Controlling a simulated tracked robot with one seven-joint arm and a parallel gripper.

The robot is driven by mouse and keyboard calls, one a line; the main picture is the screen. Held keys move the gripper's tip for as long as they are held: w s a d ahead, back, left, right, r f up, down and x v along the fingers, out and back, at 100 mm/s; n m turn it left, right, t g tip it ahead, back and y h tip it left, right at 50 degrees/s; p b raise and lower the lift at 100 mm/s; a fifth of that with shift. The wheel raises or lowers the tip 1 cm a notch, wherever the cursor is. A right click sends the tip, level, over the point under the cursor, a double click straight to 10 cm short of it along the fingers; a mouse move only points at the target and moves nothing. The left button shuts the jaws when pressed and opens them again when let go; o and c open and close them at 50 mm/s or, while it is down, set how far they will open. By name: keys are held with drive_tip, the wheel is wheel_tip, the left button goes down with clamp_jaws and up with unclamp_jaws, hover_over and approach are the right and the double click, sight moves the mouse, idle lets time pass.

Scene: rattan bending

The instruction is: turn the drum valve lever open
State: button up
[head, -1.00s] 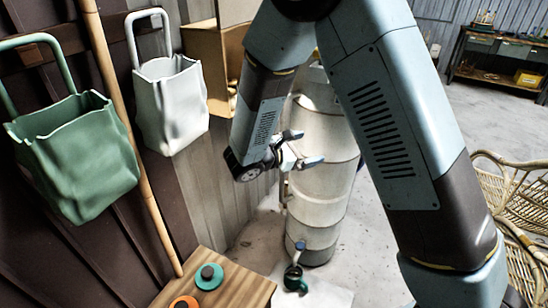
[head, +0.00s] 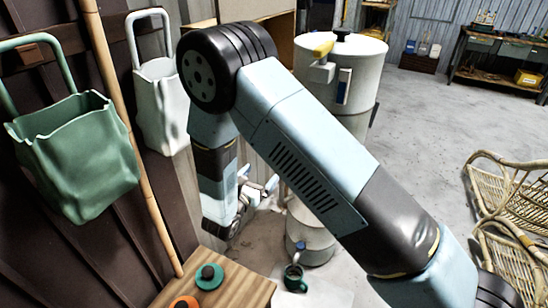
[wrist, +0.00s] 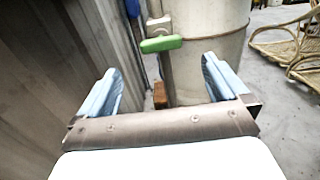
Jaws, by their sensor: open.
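The pale drum (head: 362,75) stands upright behind my arm, which hides its middle; its base shows below. In the wrist view the drum (wrist: 215,50) is at upper right. A green lever (wrist: 160,44) lies roughly level on a vertical pipe at the drum's left side, ahead of my gripper. A small brown-orange piece (wrist: 160,95) shows lower on the pipe. A spout with a blue top (head: 300,247) sits low on the drum. My gripper (head: 258,182) is open and empty left of the drum; its spread fingers (wrist: 162,85) stand apart from the lever.
A dark green mug (head: 294,280) stands under the spout. A wooden table (head: 240,290) with round teal and orange items is at the front. A wall with green (head: 75,155) and white (head: 160,105) bags is at left. Rattan chairs (head: 510,190) stand right; open floor lies between.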

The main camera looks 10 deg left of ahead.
drive_tip(key=x, duration=1.1)
drive_tip(key=shift+w, duration=0.15)
